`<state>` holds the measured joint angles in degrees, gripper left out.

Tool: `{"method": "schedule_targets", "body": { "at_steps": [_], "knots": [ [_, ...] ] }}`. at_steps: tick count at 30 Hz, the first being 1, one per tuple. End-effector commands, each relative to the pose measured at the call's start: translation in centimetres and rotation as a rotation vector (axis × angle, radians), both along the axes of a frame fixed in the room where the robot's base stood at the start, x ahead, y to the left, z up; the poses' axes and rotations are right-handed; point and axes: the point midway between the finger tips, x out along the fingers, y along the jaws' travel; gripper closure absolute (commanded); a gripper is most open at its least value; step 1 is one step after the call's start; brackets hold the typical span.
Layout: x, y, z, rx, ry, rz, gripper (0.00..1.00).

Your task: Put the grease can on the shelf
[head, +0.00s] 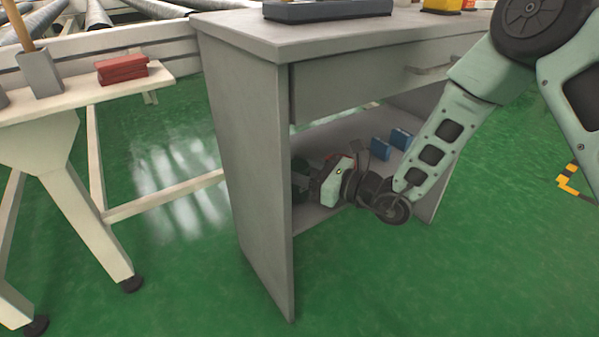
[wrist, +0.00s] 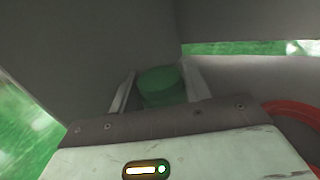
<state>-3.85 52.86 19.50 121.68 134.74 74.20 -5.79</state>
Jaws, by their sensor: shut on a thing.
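My gripper (wrist: 160,86) is shut on the green grease can (wrist: 162,91), which shows between the two fingers in the wrist view. In the head view my arm reaches in under the grey desk from the right, and the can (head: 300,184) is a dark green shape near the desk's left side panel, partly hidden by that panel. The can is over the lower shelf (head: 352,128) of the desk. Whether its base touches the shelf cannot be told.
Two blue boxes (head: 381,148) stand on the shelf to the right of my gripper. The desk's left side panel (head: 245,150) is close beside the can. A drawer (head: 370,80) is above. A bench with a red block (head: 122,69) stands at left.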

Motion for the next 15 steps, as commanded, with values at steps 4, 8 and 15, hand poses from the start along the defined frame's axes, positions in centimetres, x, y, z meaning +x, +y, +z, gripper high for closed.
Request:
{"method": "schedule_targets", "body": {
  "at_steps": [4, 8, 15],
  "knots": [
    [0.02, -0.01, 0.06, 0.001, 0.000, 0.000, 0.86],
    [0.02, -0.03, -0.19, 0.000, 0.000, -0.001, 0.41],
    [0.00, -0.04, -0.18, 0.000, 0.000, 0.000, 0.30]
  ]
}}
